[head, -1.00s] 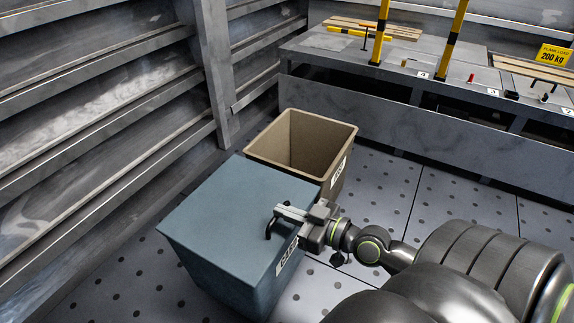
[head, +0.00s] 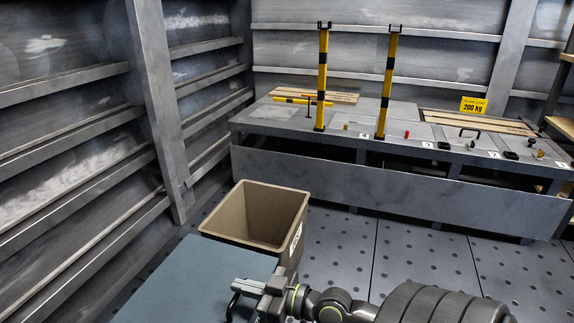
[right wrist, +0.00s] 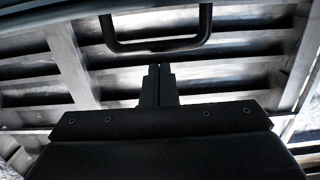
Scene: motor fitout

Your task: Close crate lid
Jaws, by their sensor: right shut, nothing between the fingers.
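The blue-grey crate lid (head: 190,285) lies flat at the bottom of the head view, cut off by the picture edge. It looks shut, though the crate body below it is out of sight. A black handle (head: 233,304) sits at the lid's right side, and it also shows as a dark loop in the right wrist view (right wrist: 155,46). My right gripper (head: 240,285) is beside the handle; its fingers (right wrist: 158,84) are together and empty, just short of the loop. I cannot tell whether they touch it. My left gripper is not in view.
An open brown bin (head: 215,217) stands just behind the crate. A long grey bench (head: 390,185) with yellow-black posts (head: 322,85) runs along the back. Ribbed metal walls (head: 70,130) close the left side. The perforated floor (head: 420,255) to the right is clear.

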